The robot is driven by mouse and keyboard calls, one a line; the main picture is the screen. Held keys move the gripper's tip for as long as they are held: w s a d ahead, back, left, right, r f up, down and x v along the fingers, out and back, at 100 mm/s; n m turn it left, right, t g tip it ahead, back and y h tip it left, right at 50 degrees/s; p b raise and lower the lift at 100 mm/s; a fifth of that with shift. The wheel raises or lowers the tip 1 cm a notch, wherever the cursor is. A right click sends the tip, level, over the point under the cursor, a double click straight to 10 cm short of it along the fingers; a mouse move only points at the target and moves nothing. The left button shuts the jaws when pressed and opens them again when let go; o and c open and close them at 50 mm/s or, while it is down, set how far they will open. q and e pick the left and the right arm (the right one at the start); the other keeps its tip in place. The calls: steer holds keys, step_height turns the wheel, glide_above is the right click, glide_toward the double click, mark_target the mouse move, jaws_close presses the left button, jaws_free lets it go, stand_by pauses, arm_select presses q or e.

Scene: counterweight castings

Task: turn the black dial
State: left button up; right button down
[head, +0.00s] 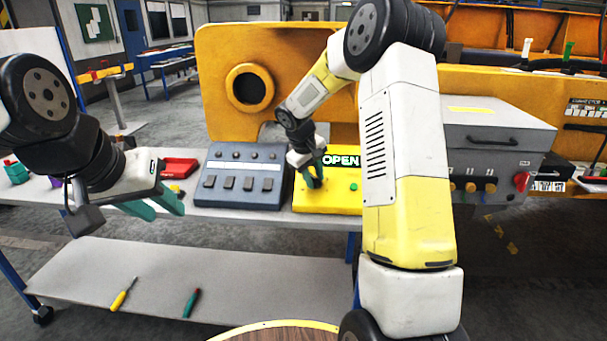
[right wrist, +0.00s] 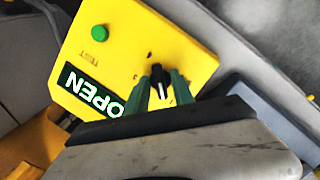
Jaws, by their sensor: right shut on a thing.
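The black dial (right wrist: 160,78) sits on a yellow panel (right wrist: 120,55) in the right wrist view, with a white pointer line on it. My right gripper (right wrist: 162,90) has its green fingers on both sides of the dial and is shut on it. In the head view my right gripper (head: 312,180) is down on the yellow panel (head: 328,203) and hides the dial. The panel shows a lit OPEN sign (head: 341,161) and a green button (head: 353,187). My left gripper (head: 165,207) is in front of the table at the left, with its green fingers apart and nothing visible between them.
A dark grey box with several switches (head: 242,175) stands left of the yellow panel. A red tray (head: 180,167) lies further left. A grey cabinet with knobs (head: 495,145) stands at the right.

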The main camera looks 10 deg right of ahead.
steer(key=m+y, duration=0.1)
steer(key=m, duration=0.3)
steer(key=shift+d+r, duration=0.1)
steer(key=shift+m+y, duration=0.7)
steer(key=shift+m, duration=1.6)
steer(key=c, duration=1.4)
jaws_free()
steer(key=shift+c, duration=0.2)
steer(key=v, duration=0.7)
steer(key=shift+r, duration=0.4)
